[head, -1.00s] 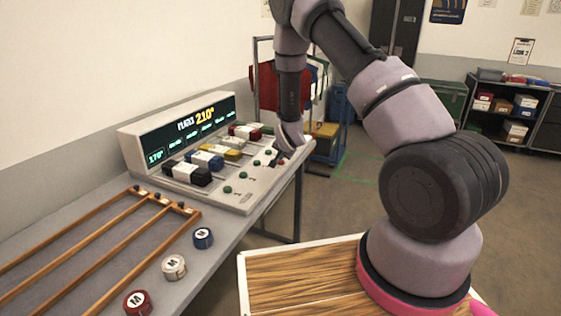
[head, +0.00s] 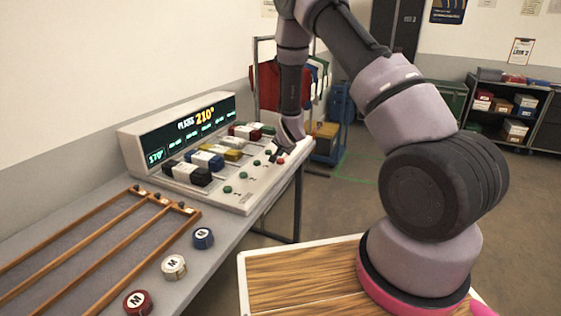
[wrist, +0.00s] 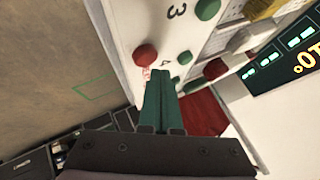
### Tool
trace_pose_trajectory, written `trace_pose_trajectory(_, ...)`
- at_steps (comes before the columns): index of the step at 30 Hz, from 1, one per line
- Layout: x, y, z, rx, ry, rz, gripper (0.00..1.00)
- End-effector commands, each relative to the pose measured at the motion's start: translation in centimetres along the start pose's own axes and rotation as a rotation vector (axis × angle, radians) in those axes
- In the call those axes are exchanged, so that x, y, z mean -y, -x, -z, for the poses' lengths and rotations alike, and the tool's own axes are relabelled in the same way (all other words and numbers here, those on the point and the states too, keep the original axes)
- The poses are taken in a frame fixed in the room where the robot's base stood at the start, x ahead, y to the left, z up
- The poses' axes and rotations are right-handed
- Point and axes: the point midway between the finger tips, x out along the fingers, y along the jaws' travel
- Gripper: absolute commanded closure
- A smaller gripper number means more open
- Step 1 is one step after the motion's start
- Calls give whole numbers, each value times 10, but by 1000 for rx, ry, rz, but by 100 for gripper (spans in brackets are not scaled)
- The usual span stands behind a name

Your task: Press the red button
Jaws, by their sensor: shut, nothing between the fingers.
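The red button (head: 280,160) is a small round knob at the far right end of the control panel (head: 225,203). In the wrist view the red button (wrist: 146,55) is just up and left of my fingertips. My gripper (head: 271,157) points down at the panel beside the button in the head view. In the wrist view my gripper (wrist: 164,72) has its two dark green fingers together with nothing between them.
A green button (wrist: 184,86) lies right of my fingers, with another green button (wrist: 207,10) further up. Colored blocks (head: 188,174) stand behind the buttons on the panel. Wooden rails (head: 78,240) and round tins (head: 174,267) lie on the near table.

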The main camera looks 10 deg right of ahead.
Motion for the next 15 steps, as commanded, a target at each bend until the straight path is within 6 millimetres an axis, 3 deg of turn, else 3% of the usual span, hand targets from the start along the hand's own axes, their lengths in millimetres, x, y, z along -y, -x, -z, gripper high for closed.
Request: trace_pose_trajectory(15,22,30,22,-1,-1,2,100)
